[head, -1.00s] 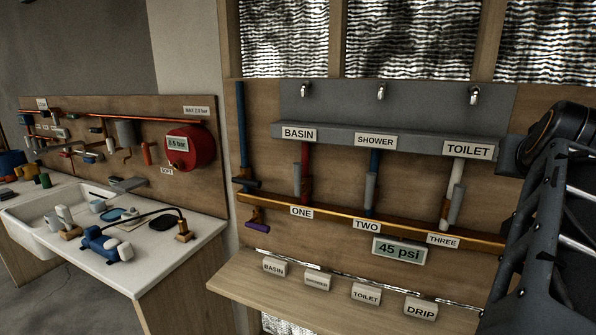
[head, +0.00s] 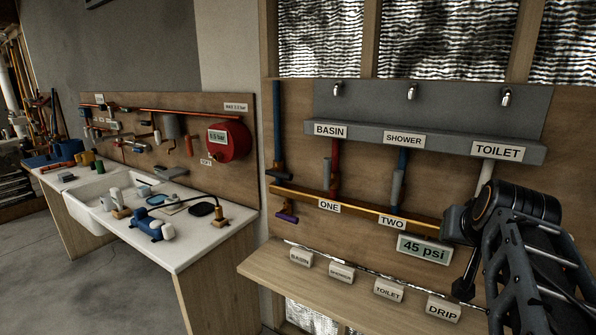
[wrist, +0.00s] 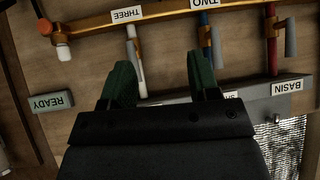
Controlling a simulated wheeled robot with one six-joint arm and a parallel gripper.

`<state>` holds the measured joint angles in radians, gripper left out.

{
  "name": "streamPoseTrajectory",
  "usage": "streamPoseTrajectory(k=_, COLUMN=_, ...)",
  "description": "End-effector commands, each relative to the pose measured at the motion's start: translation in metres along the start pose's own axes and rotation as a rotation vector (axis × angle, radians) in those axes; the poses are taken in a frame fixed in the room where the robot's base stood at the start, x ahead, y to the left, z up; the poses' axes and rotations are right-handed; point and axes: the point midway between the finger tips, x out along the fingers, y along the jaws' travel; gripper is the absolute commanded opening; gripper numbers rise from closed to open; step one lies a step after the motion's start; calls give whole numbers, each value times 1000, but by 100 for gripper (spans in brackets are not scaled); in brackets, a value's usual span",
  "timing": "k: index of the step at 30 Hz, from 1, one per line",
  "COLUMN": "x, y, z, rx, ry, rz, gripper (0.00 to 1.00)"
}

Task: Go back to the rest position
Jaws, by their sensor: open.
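My gripper (wrist: 162,85) shows in the wrist view, its two dark green fingers spread apart with nothing held between them. That view is upside down and faces the wall board with the copper manifold (wrist: 178,14). The THREE pipe with its pale handle (wrist: 135,75) shows beyond the gap between the fingers; I cannot tell how far off it is. In the head view my dark arm is at the right, in front of the board, and hides the THREE label. My fingers are not clear there.
A shelf (head: 262,265) with label blocks juts out below the manifold (head: 355,212). A grey ledge (head: 360,140) carries the BASIN, SHOWER and TOILET signs. A sink counter (head: 190,247) with loose tools stands at the left. Open floor (head: 50,270) lies at the far left.

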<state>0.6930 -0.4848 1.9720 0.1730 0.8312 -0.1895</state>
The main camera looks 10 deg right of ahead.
Motion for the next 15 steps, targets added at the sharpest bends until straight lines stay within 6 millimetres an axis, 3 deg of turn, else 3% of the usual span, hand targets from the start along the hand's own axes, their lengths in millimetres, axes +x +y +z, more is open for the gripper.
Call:
streamPoseTrajectory(k=3, x=29, y=-53, z=54, rx=-92, ry=-145, rz=-102, gripper=56)
streamPoseTrajectory(k=7, x=49, y=-106, z=134, rx=-231, ry=-327, rz=-195, gripper=56)
streamPoseTrajectory(k=12, x=51, y=-140, z=220, rx=-397, ry=-500, rz=-253, gripper=56)
streamPoseTrajectory(k=15, x=48, y=-149, z=258, rx=-477, ry=-569, rz=-268, gripper=56)
